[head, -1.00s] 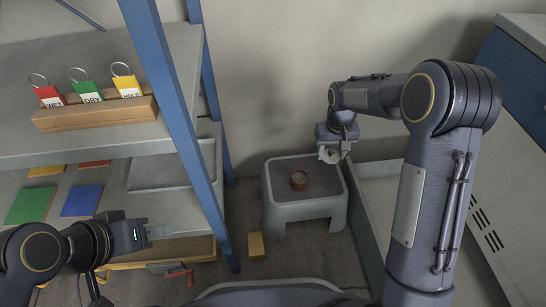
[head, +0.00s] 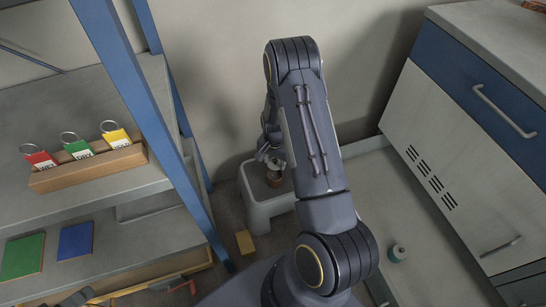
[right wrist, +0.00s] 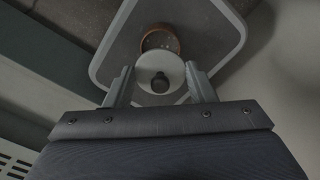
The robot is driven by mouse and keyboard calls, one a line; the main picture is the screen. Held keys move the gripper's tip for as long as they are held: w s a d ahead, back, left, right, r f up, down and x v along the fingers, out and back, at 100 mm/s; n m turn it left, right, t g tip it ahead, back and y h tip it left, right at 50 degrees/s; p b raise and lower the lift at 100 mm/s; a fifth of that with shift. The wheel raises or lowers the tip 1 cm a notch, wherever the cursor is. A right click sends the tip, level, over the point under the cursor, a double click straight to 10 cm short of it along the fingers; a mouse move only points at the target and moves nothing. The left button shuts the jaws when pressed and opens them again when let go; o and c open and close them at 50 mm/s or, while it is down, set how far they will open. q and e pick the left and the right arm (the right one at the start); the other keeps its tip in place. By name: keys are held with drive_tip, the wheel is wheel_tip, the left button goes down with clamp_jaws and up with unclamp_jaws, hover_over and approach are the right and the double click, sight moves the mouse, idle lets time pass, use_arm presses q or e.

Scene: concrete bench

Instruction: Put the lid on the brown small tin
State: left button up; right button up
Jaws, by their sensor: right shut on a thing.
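The brown small tin (head: 274,181) stands upright on a grey step stool (head: 262,213). It also shows in the right wrist view (right wrist: 150,40), open side up, partly covered by the lid. The lid is a pale round disc (right wrist: 172,86) with a dark knob. My right gripper (right wrist: 160,84) is shut on the lid, one finger at each side of its rim. In the head view my right gripper (head: 270,158) is small and partly hidden by my arm, close above the tin. In the wrist view the lid overlaps the tin's near edge, not centred; the height gap is unclear.
A shelf with blue posts (head: 150,120) stands at left, bearing a wooden tag holder (head: 90,168). A yellow block (head: 245,242) lies on the floor by the stool.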

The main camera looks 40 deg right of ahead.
drive_tip(key=shift+f+b, duration=2.2)
drive_tip(key=shift+f, duration=0.9)
drive_tip(key=shift+f+b, duration=0.15)
drive_tip(key=shift+b, duration=0.2)
drive_tip(key=o, duration=1.5)
drive_tip(key=shift+r+p, duration=2.55)
drive_tip(key=shift+r, duration=1)
